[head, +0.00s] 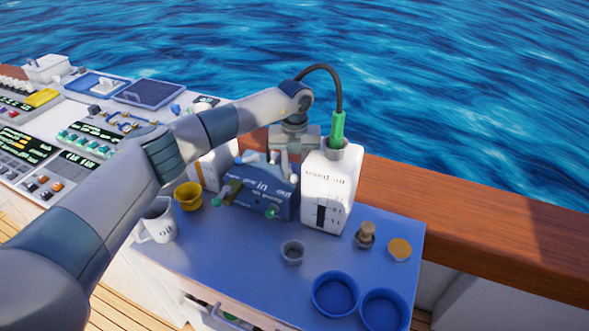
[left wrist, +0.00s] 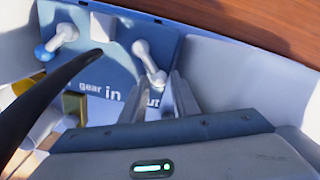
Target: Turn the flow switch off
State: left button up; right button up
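A blue box (head: 263,205) with printed lettering stands at the back of the blue table. In the left wrist view its panel (left wrist: 115,62) carries a white lever (left wrist: 143,55), a second lever with a blue end (left wrist: 58,40) and a white block (left wrist: 102,25). None is legibly marked "flow", so I cannot tell which is the flow switch. My left gripper (head: 281,166) is just above the box; in the left wrist view its fingers (left wrist: 162,92) are apart, with the white lever's lower end appearing between their tips. Contact cannot be told. My right gripper is not in view.
A white canister (head: 325,200) with a green nozzle and black hose stands right beside the box. A wooden rail (head: 470,220) runs behind.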

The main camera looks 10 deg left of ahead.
pick_arm(q)
jog(key=shift+f, duration=0.3)
grip_shut()
